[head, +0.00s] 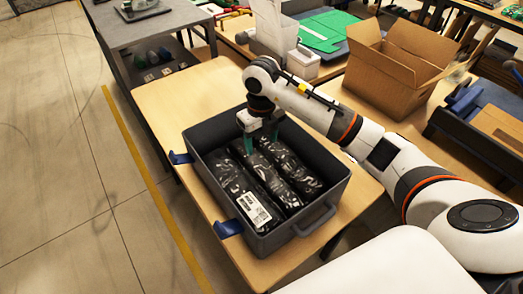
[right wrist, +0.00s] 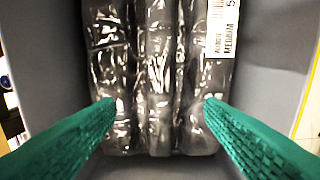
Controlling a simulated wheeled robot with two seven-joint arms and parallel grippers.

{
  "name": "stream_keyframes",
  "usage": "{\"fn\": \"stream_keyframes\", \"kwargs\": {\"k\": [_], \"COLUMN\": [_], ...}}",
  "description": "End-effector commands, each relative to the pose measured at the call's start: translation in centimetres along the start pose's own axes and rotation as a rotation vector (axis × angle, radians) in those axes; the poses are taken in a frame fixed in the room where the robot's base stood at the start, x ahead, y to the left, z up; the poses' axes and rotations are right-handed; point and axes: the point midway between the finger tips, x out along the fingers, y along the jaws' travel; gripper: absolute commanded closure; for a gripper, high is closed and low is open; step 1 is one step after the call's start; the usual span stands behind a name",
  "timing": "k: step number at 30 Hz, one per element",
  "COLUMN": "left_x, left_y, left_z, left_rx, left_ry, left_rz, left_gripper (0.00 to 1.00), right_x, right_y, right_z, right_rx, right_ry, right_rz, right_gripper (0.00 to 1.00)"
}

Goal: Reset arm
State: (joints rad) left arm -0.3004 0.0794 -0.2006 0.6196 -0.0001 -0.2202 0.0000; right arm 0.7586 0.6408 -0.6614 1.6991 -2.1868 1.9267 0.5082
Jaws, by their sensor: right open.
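My right gripper (head: 262,139) is inside the far end of a dark grey tote (head: 318,219), at the black plastic-wrapped packages. In the right wrist view its two green fingers (right wrist: 160,118) are spread wide apart, with nothing clamped between them. Several glossy black packages (head: 245,185) lie side by side in the tote, and they also show in the right wrist view (right wrist: 158,70). One carries a white label (head: 254,210). The fingertips are over or at the packages' near end in the wrist view; contact cannot be told. My left gripper is not in view.
The tote stands on a light wooden table (head: 170,99) with blue clips (head: 228,228) at its left edge. An open cardboard box (head: 385,85) stands at the back right. A grey metal table (head: 150,30) is at the back left. Bare floor (head: 50,150) lies left.

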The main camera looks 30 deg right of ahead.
Motion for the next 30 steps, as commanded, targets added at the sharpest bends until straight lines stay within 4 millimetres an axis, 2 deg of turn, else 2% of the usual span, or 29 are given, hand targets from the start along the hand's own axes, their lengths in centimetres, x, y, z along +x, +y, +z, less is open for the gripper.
{"fn": "stream_keyframes", "kwargs": {"k": [4, 19, 30], "left_x": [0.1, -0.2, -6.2], "left_y": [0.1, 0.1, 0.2], "left_z": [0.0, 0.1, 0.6], "left_rx": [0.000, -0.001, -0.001], "left_ry": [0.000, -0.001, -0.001], "left_rz": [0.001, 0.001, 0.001], "left_gripper": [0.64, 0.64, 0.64], "right_x": [-0.6, -0.9, -6.9], "right_y": [0.0, 0.0, 0.0], "right_z": [0.0, 0.0, 0.0], "right_rx": [-0.001, -0.001, -0.001], "right_ry": [0.000, 0.000, 0.000], "right_rz": [0.000, 0.000, 0.000], "right_gripper": [0.37, 0.37, 0.37]}}
